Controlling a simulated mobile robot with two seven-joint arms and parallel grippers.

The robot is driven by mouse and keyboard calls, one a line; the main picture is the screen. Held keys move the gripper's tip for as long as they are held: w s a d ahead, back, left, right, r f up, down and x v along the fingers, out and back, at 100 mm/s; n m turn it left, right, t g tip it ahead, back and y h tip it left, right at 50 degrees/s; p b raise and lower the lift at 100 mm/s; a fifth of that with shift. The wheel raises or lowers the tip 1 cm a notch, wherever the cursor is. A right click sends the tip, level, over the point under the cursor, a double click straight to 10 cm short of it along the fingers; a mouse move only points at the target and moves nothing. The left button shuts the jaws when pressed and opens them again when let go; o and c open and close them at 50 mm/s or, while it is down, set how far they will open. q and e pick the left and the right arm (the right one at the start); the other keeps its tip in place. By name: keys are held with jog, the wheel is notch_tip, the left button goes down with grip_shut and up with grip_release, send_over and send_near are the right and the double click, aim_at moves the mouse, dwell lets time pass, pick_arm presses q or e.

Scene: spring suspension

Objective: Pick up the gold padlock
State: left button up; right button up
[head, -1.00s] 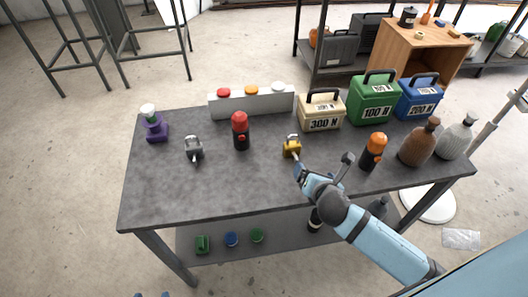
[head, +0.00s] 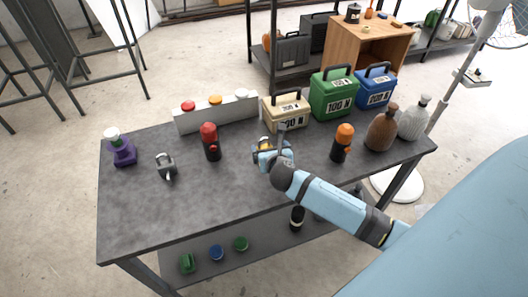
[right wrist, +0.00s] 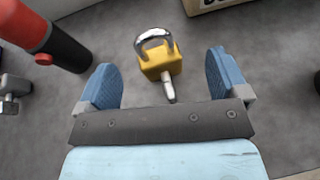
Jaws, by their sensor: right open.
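The gold padlock (right wrist: 162,63) shows in the right wrist view, with a silver shackle and a key pointing toward my palm. It is on the grey table (head: 225,190). My right gripper (right wrist: 162,75) is open, with one blue finger on each side of the padlock and a gap to both. I cannot tell if the padlock touches the palm; it looks ahead of it. In the head view my right gripper (head: 265,153) mostly hides the padlock. My left gripper is not in view.
A red-topped black bottle (head: 210,142) stands left of my gripper and a silver padlock (head: 166,165) farther left. An orange-topped bottle (head: 342,143) stands to the right. A beige case (head: 285,112) is behind. The table front left is clear.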

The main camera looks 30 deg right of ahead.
jog(key=x, duration=0.5)
jog(key=shift+w+a, duration=0.15)
jog(key=shift+a, duration=0.15)
jog(key=shift+r, duration=0.1)
jog(key=c, duration=1.2)
jog(key=shift+o, duration=0.2)
